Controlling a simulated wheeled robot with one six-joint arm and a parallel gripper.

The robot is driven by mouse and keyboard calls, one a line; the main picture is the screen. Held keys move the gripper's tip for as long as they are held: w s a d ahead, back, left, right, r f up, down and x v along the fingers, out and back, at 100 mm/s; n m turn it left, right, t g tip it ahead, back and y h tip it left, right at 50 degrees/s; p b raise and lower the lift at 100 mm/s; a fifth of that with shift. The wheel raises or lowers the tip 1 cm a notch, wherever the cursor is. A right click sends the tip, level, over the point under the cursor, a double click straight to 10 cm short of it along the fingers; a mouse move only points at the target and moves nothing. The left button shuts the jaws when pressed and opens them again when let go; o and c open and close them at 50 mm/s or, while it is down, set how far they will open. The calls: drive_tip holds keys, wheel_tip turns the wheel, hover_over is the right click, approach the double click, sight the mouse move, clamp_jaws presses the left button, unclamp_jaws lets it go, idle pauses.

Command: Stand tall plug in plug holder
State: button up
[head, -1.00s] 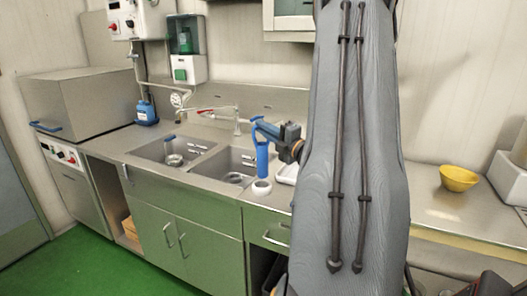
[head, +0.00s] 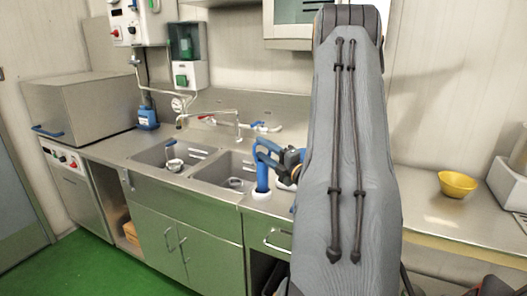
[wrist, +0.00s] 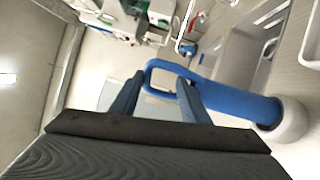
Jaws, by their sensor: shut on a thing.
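The tall plug is a blue tube (head: 262,176) with a loop handle at its top. It stands about upright, and its lower end meets the white ring-shaped plug holder (head: 261,195) on the counter, right of the sinks. In the wrist view the blue tube (wrist: 235,103) runs to the white holder (wrist: 294,120), and its end appears to be inside the ring; the depth is hidden. My gripper (wrist: 160,92) is shut on the plug's loop handle, with one dark finger on either side. In the head view my gripper (head: 270,150) is partly hidden by the handle and my arm.
A tap (head: 237,122) stands behind. A white dish (head: 284,186) is close right of the holder. A yellow bowl (head: 457,184) stands far right.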

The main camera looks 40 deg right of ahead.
drive_tip(key=shift+a+f, duration=0.1)
drive_tip(key=shift+f, duration=0.3)
drive_tip(key=s+f+b, duration=0.1)
drive_tip(key=s+b, duration=0.2)
drive_tip(key=s, duration=0.9)
drive_tip(key=w+a+f+n+g+y, duration=0.2)
drive_tip(key=a+n+g+y, duration=0.45)
drive_tip(key=a, duration=0.65)
drive_tip(key=w+a+f+n+g+y, duration=0.1)
drive_tip(key=a+f+n+g+y, duration=0.2)
drive_tip(key=a+n, duration=0.75)
drive_tip(key=s+a+f+n+g+h, duration=0.1)
drive_tip(key=s+a+n+g+h, duration=0.2)
drive_tip(key=n, duration=0.8)
drive_tip(key=s+a+f+n+g+h, duration=0.2)
drive_tip(key=a+n, duration=0.4)
drive_tip(key=n, duration=0.6)
drive_tip(key=s+a+f+n+g+h, duration=0.2)
drive_tip(key=s+a+n+g+h, duration=0.1)
drive_tip(key=n, duration=0.9)
drive_tip(key=shift+s+a+g+h, duration=0.45)
drive_tip(key=shift+a+h, duration=0.3)
drive_tip(key=shift+a, duration=0.35)
